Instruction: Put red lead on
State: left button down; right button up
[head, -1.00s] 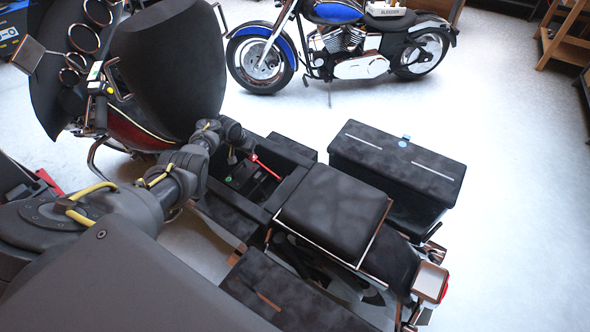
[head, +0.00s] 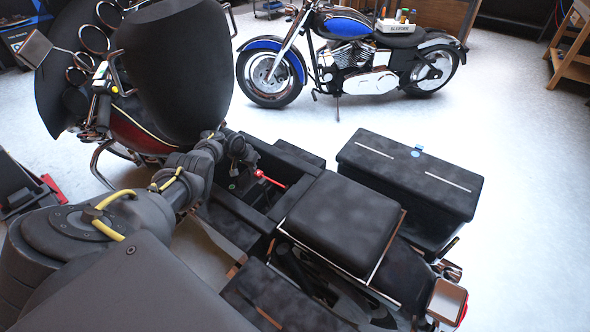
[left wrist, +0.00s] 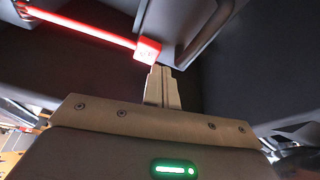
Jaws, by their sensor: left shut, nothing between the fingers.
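The red lead (head: 268,179) lies in the open compartment of the near motorcycle, ahead of its black seat (head: 343,222). In the left wrist view the lead (left wrist: 80,28) is a bright red rod with a red block at its right end. My left gripper (head: 246,163) reaches down into this compartment, close to the lead's left end. In the left wrist view its fingers (left wrist: 160,82) are together and empty, with tips just below the red block. I cannot tell whether they touch it. A dark battery (head: 240,184) is partly hidden beside the gripper. My right gripper is out of view.
A black saddlebag (head: 408,185) stands right of the seat. The windshield (head: 178,65) and handlebars rise close to my left arm. A blue motorcycle (head: 350,55) stands behind, with open floor between. A wooden shelf (head: 570,50) is far right.

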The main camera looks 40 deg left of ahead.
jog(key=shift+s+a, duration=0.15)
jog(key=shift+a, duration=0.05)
pick_arm(q)
jog(key=shift+d, duration=0.15)
jog(key=shift+d+f+p, duration=0.2)
jog(key=shift+d+p, duration=0.4)
jog(key=shift+p, duration=0.05)
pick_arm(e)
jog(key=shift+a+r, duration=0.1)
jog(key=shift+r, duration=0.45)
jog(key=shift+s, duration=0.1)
pick_arm(q)
jog(key=p+v, duration=0.7)
jog(key=v, duration=0.3)
jog(key=shift+s+r, duration=0.2)
jog(key=shift+r, duration=0.15)
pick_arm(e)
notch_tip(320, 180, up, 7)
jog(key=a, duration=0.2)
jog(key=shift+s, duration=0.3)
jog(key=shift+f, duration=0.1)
